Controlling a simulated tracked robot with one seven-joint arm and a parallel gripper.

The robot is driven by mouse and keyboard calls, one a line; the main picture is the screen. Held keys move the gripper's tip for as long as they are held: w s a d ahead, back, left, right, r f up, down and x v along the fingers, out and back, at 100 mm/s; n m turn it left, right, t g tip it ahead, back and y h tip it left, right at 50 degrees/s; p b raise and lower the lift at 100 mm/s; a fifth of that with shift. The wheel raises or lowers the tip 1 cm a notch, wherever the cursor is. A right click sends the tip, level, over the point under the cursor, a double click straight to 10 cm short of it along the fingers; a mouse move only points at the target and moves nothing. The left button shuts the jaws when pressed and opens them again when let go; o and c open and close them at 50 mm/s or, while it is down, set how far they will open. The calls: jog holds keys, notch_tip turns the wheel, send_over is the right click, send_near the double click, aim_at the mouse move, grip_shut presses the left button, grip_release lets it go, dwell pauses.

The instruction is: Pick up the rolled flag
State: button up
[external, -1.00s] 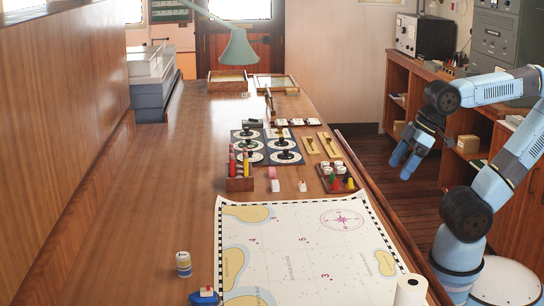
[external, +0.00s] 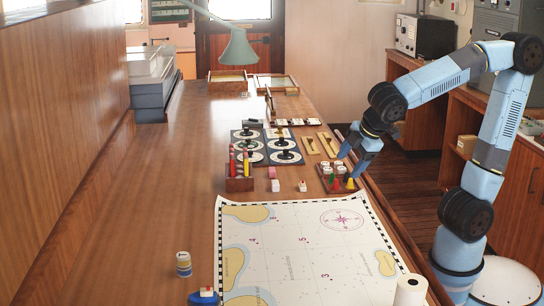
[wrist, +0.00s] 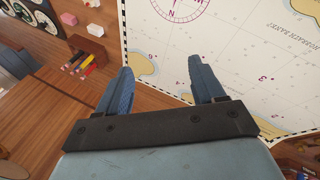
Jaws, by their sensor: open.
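I cannot pick out a rolled flag for certain in either view. Several small pale pieces, some with coloured marks, stand on the table, too small to tell apart; one is a white piece with a red mark (external: 302,186). My gripper (external: 347,167) is above the right side of the table, over or near a small tray (external: 326,182) of coloured pieces, and hides part of it. In the wrist view my gripper (wrist: 160,66) has its two fingers apart with nothing between them. The chart (wrist: 220,45) and bare wood show beyond the fingers.
The chart (external: 300,245) covers the near table. A white roll (external: 411,290) lies at its near right corner. A pencil holder (external: 239,184) stands left of the tray. A green lamp (external: 238,48) hangs over the far end. The table's left side is mostly clear.

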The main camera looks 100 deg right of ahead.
aim_at(183, 259)
jog(key=w+a+f+n+t+h, duration=0.15)
jog(key=w+n, duration=0.25)
jog(key=w, duration=0.4)
jog(key=w+f+n+t+h, duration=0.1)
jog(key=w+f+n+h, duration=0.2)
jog(key=w, duration=0.5)
jog(key=w+a+n+t+h, duration=0.15)
jog(key=w+n, duration=0.25)
jog(key=w, duration=0.5)
jog(key=w+a+f+n+t+y, duration=0.1)
jog(key=w+a+f+n+t, duration=0.25)
jog(key=w+a+n, duration=0.45)
jog(key=w+a+f+n+t+y, duration=0.1)
jog(key=w+a+f+n+t, duration=0.1)
jog(key=w+a+n+t, duration=0.6)
jog(key=f+g, duration=0.1)
jog(key=f, duration=0.1)
jog(key=s+a+f+g, duration=0.1)
jog(key=f, duration=0.2)
jog(key=a+f+m+g, duration=0.1)
jog(key=f, duration=0.1)
jog(key=shift+s+a+f+g, duration=0.1)
jog(key=shift+s+f+g, duration=0.15)
jog(key=shift+s+f, duration=0.1)
jog(key=shift+w+d+r, duration=0.15)
jog(key=shift+w+d, duration=0.05)
jog(key=shift+w, duration=0.1)
jog(key=shift+x, duration=3.35)
